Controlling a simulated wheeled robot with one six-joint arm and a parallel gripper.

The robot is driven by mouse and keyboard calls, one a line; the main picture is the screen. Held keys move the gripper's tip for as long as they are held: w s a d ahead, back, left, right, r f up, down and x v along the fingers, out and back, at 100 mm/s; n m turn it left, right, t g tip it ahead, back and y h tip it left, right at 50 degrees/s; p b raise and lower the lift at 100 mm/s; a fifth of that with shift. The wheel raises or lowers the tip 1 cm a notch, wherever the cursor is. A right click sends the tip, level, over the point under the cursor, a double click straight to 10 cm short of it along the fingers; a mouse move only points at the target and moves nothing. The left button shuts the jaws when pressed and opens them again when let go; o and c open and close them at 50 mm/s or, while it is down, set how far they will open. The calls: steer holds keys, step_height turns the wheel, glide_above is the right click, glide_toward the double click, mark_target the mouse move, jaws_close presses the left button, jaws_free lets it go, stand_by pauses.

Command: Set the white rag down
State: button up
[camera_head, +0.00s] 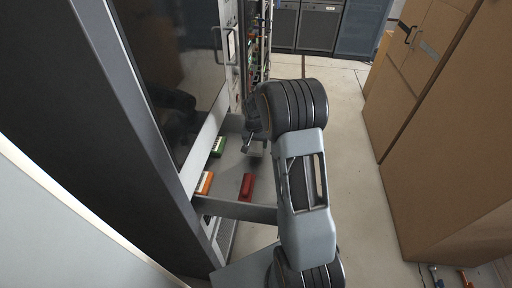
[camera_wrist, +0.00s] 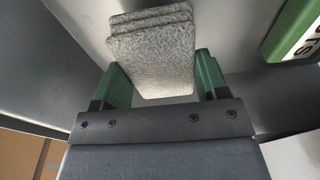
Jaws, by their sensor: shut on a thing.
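The white rag (camera_wrist: 155,52) is a folded, speckled grey-white stack in the wrist view. My gripper (camera_wrist: 160,74) is shut on it, with a green-padded finger at each side. The rag is over a smooth grey surface; I cannot tell whether it touches it. In the head view my gripper (camera_head: 255,138) is over the far part of a grey shelf (camera_head: 228,185) at the rack's open side. The rag cannot be made out there.
A green labelled block (camera_head: 218,147), an orange one (camera_head: 204,183) and a red one (camera_head: 247,187) lie on the shelf. The green block (camera_wrist: 293,30) is close at right in the wrist view. Cardboard boxes (camera_head: 440,150) stand right, across clear floor.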

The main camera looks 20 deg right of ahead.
mark_target(256, 148)
steer(key=shift+w+f, duration=0.25)
steer(key=shift+f, duration=0.15)
steer(key=shift+d+f, duration=0.1)
steer(key=shift+f, duration=1.35)
steer(key=shift+f, duration=0.15)
steer(key=o, duration=0.8)
steer(key=shift+o, duration=0.2)
